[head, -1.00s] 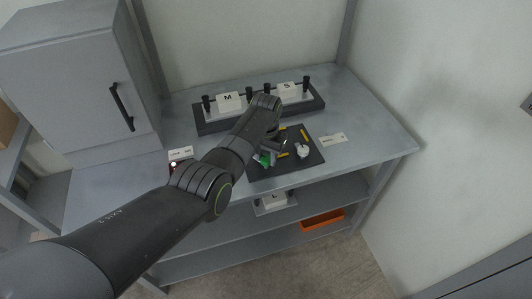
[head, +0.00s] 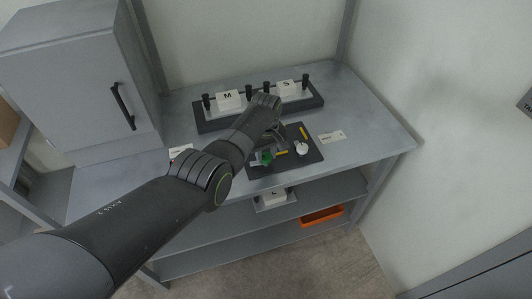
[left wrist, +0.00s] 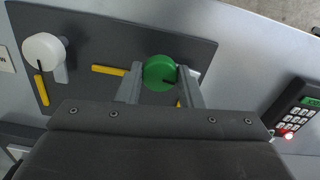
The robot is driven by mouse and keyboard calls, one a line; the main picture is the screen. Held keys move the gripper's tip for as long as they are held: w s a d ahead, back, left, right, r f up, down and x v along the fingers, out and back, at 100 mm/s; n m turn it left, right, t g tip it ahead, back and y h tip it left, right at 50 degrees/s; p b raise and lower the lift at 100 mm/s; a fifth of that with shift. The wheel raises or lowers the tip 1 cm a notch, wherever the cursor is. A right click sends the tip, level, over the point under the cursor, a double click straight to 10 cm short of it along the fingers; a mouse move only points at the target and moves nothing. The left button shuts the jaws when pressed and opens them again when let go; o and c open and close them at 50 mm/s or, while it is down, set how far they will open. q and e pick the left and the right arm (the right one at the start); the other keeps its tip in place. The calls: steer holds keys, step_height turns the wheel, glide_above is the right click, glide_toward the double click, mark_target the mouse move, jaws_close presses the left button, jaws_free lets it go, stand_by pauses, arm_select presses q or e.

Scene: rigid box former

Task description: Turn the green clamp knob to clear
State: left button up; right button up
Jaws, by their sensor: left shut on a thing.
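The green clamp knob (left wrist: 159,69) sits on a dark plate (left wrist: 200,50), between the two fingers of my left gripper (left wrist: 160,84) in the left wrist view. The gripper is shut on it. A dark line on the knob's face points toward the right finger. One yellow bar (left wrist: 108,70) lies left of the knob; another, partly hidden by a finger, is below it. In the head view the green knob (head: 265,158) shows below my left wrist, which hides much of the gripper. My right gripper is in neither view.
A white knob (left wrist: 43,49) with its own yellow bar shares the plate. A keypad with a lit red lamp (left wrist: 295,115) stands to the right in the wrist view. Behind is a rack with M and S blocks (head: 229,99). A grey cabinet (head: 80,80) stands left.

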mark_target(266, 156)
arm_select(q)
steer(key=shift+n, duration=0.7)
steer(key=shift+w, duration=0.1)
steer(key=o, duration=1)
steer(key=shift+c, duration=0.2)
step_height(266, 156, up, 6)
steer(key=shift+r+p, duration=0.2)
steer(key=shift+p, duration=0.55)
step_height(266, 156, up, 11)
steer(key=b, duration=0.2)
